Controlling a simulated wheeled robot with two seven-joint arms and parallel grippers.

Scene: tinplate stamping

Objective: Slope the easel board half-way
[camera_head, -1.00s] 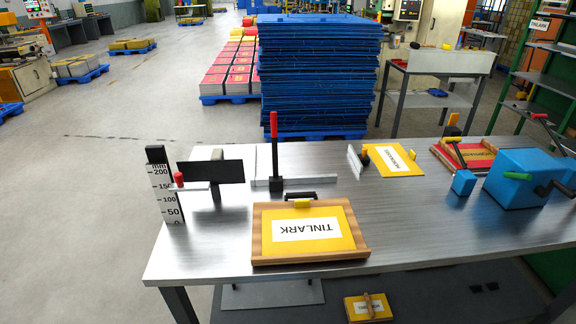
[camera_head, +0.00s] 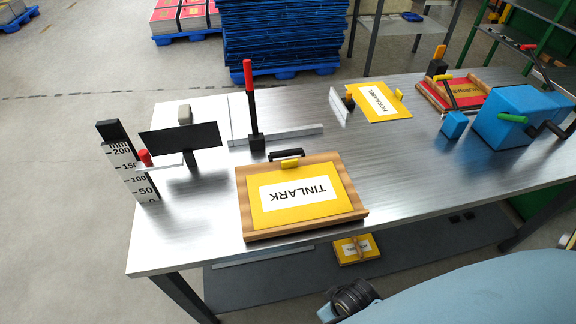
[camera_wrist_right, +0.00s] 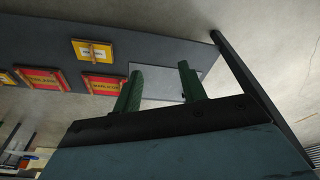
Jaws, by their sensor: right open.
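The easel board (camera_head: 243,212) is a wooden panel with a ledge along its near edge, on the near left part of the metal table. It carries a yellow sheet (camera_head: 285,213) marked TINLARK. A yellow clip and a black bar (camera_head: 287,154) are at its far edge. It looks low, but I cannot tell its exact tilt. My right gripper (camera_wrist_right: 160,68) shows in the right wrist view, with two green fingers apart and nothing between them. It faces the dark lower shelf and is away from the board. My left gripper is not in view.
A height scale (camera_head: 132,170), a black plate (camera_head: 180,140) and a red-handled lever (camera_head: 249,90) stand left of and behind the board. A blue box (camera_head: 510,115) with cranks stands right. The table (camera_head: 420,170) is bare between. Plates lie on the lower shelf (camera_wrist_right: 140,48).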

